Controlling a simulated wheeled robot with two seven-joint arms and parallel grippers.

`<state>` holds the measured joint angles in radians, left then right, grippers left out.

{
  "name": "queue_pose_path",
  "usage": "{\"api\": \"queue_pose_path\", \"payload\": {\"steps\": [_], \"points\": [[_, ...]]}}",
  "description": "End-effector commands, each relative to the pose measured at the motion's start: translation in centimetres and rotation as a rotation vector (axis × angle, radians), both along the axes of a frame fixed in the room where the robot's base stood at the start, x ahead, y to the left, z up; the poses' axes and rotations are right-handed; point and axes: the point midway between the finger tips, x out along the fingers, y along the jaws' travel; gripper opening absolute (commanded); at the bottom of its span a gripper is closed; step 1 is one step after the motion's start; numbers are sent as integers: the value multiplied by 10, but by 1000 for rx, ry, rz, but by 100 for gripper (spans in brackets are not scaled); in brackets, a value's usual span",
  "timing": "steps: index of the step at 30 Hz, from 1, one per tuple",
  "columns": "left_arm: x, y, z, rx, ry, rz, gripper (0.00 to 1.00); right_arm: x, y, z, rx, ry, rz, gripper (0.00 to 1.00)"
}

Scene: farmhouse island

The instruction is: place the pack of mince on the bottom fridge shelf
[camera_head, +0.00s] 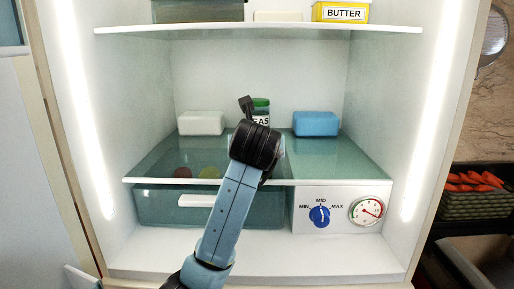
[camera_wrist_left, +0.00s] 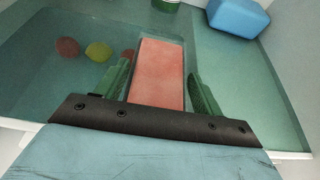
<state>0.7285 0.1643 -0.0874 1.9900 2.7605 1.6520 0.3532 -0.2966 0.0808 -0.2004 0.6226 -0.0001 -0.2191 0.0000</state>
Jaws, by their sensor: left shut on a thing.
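The pack of mince (camera_wrist_left: 158,72) is a flat, pinkish-red block. My left gripper (camera_wrist_left: 160,88) is shut on it, with a green finger along each side. In the head view my left gripper (camera_head: 255,147) is inside the fridge, over the lower glass shelf (camera_head: 335,160), and its dark body hides nearly all of the pack. The glass shelf also shows under the pack in the left wrist view (camera_wrist_left: 225,70). I cannot tell whether the pack touches the glass. My right gripper is not in view.
On the glass shelf stand a white block (camera_head: 201,123), a green-lidded jar (camera_head: 261,112) and a blue block (camera_head: 316,124). Below are a drawer (camera_head: 160,205) with round produce and a dial panel (camera_head: 335,192). An upper shelf (camera_head: 260,28) is overhead. The shelf's front right is clear.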

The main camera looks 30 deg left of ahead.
Motion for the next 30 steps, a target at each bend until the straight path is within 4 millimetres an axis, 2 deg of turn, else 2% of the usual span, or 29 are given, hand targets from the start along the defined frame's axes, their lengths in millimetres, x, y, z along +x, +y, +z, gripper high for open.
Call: {"api": "queue_pose_path", "payload": {"steps": [1, 2, 6, 17, 20, 30], "points": [[0, 0, -2, -1, -2, -1, 34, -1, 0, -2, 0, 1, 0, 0], [0, 0, -3, -1, 1, 0, 71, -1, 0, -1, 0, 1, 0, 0], [0, 0, -2, 0, 1, 0, 89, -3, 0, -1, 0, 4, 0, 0], [-1, 0, 3, 1, -1, 1, 90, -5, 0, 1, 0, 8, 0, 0], [-10, -7, 6, -1, -3, -2, 90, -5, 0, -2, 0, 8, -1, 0], [-66, -42, 33, -2, -5, -3, 90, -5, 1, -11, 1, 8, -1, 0]]}}
